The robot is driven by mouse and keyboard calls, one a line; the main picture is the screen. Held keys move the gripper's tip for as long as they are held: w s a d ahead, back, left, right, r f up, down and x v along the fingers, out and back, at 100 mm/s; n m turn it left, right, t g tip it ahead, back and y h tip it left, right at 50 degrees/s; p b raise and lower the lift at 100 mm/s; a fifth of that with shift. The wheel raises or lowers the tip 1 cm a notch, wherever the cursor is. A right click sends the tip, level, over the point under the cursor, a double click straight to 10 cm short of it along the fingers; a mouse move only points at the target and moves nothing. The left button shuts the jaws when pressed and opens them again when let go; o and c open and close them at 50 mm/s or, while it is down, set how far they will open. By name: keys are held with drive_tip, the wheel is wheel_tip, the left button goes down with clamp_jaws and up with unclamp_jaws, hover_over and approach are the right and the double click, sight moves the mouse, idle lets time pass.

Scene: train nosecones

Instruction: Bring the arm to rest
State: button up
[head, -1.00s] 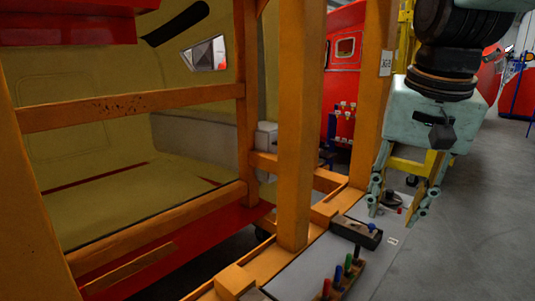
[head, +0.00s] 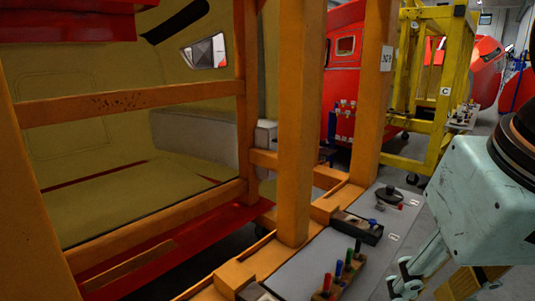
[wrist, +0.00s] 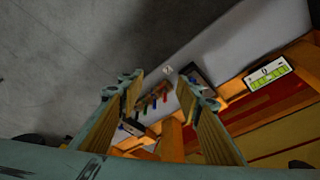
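My gripper (head: 435,280) is at the lower right of the head view, partly cut off by the frame edge. In the wrist view my gripper (wrist: 160,85) shows two fingers with yellow-brown inner faces spread wide apart. It is open, and nothing is held between the fingers. Beyond the gap, at a distance, lies a rack of coloured-handled tools (wrist: 152,101) on a grey shelf. The same tool rack (head: 341,277) shows in the head view, left of my gripper and apart from it.
An orange frame (head: 300,130) stands left of the grey shelf (head: 313,257). The shelf also carries a dark box with a blue knob (head: 358,229) and a black round item (head: 389,193). A yellow stand (head: 430,130) is behind. Grey floor (wrist: 60,60) is open in the wrist view.

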drive_tip(key=s+f, duration=0.1)
drive_tip(key=s, duration=0.2)
drive_tip(key=shift+a+f+n, duration=0.15)
drive_tip(key=shift+f+n, duration=0.25)
